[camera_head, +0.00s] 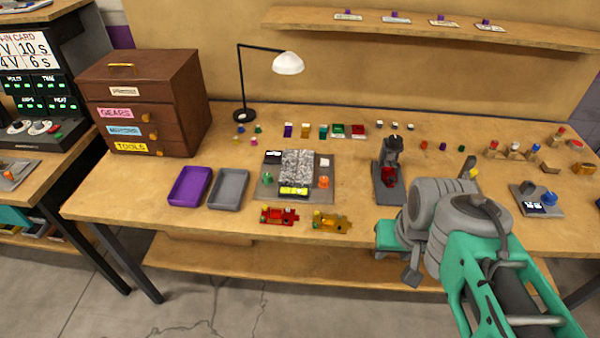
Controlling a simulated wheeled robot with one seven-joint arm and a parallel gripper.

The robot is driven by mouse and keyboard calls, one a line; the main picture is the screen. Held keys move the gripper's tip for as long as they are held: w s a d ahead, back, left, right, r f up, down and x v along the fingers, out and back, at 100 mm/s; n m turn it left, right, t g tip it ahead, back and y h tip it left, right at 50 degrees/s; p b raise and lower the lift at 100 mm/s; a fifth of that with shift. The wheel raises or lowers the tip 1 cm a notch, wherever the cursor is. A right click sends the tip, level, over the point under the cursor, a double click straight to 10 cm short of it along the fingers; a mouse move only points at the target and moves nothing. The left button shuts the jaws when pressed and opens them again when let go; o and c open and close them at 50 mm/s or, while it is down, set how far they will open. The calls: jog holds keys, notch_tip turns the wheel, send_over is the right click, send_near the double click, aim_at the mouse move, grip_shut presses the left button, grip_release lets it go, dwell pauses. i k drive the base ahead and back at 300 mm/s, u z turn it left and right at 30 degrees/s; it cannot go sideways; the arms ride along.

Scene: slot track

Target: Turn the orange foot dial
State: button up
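An orange dial (323,182) sits at the right side of a grey board (266,190) on the workbench. The board also bears a speckled grey slab (297,166) and a yellow strip. I cannot tell for sure that this is the foot dial; other orange parts are small. My gripper (411,272) appears at the bench's front edge, to the right of and nearer than the board, apart from the dial. My arm's joints partly cover it, so its fingers do not show clearly.
A black-and-red device (388,178) stands between the board and my arm. Red (279,216) and yellow (331,222) toy cars lie in front of the board. Purple (189,186) and grey (228,189) trays lie left. A lamp (287,63) stands behind.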

aim_at(324, 182)
jog(key=u, duration=0.7)
jog(key=i, duration=0.85)
jog(key=u, duration=1.35)
jog(key=i, duration=0.2)
jog(key=u, duration=0.05)
